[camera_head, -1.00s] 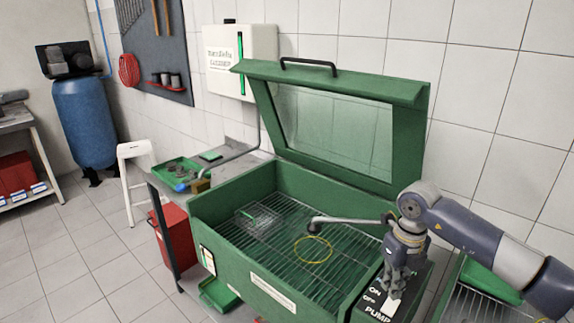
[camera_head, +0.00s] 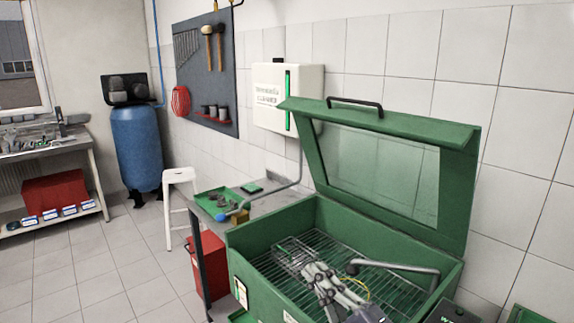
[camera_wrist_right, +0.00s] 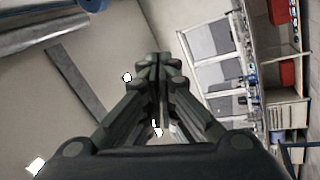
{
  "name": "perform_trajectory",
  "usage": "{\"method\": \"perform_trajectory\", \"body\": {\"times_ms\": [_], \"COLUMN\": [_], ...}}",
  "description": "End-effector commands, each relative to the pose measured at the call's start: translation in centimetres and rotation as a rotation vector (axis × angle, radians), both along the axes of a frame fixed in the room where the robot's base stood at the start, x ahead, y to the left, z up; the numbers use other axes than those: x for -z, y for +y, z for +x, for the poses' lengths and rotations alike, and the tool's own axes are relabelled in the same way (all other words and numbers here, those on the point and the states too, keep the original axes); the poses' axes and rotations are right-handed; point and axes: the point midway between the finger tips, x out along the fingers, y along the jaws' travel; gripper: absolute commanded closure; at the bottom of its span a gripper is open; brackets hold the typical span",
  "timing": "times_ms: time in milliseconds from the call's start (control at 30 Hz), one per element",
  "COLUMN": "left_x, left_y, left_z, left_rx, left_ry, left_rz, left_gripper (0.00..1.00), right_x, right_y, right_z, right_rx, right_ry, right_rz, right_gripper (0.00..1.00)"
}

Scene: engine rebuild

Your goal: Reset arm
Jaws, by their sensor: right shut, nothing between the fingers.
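My right gripper (camera_head: 312,270) is in the lower middle of the head view, in front of the open green parts washer (camera_head: 258,240). Its fingers are shut and empty, and it covers part of the basin's wire grid. In the right wrist view its closed fingers (camera_wrist_right: 158,60) point away from the camera with nothing between them. My left gripper is not in view.
The washer's glazed lid (camera_head: 375,175) stands open against the tiled wall. A metal spout (camera_head: 390,266) crosses the basin near a yellow ring (camera_head: 362,286). A small table with a green tray (camera_head: 222,204), a white stool (camera_head: 180,178) and a red bin (camera_head: 207,262) stand to the left.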

Motion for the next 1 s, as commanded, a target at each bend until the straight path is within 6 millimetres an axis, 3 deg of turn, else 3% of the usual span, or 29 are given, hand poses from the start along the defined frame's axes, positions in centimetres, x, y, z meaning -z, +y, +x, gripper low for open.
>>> {"method": "perform_trajectory", "body": {"times_ms": [133, 233, 400, 500, 600, 733, 900, 933, 1000], "left_x": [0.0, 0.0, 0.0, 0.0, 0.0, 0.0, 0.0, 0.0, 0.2], "left_y": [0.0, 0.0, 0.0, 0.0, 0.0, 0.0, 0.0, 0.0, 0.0], "left_z": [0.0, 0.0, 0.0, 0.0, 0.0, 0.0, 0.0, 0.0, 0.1], "left_rx": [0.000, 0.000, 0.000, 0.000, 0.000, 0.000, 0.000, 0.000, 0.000], "left_ry": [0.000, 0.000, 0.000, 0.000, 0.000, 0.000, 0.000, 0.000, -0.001], "left_rz": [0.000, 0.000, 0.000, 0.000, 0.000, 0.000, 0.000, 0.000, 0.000], "left_gripper": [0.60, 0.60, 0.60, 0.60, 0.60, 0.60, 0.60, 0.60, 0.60], "right_x": [4.3, 8.8, 18.0, 22.8, 26.2, 29.1, 31.1, 31.3, 33.6], "right_y": [-6.0, -9.7, -14.1, -15.2, -15.5, -15.3, -14.5, -14.3, -14.3], "right_z": [0.7, -0.2, -5.3, -9.8, -14.4, -19.9, -26.7, -27.8, -26.6], "right_rx": [0.238, 0.389, 0.619, 0.721, 0.794, 0.857, 0.908, 0.915, 0.917], "right_ry": [0.275, 0.484, 0.880, 1.109, 1.304, 1.518, 1.762, 1.802, 1.793], "right_rz": [0.228, 0.345, 0.486, 0.533, 0.555, 0.561, 0.551, 0.545, 0.540], "right_gripper": [1.00, 1.00, 1.00, 1.00, 1.00, 1.00, 1.00, 1.00, 1.00]}}
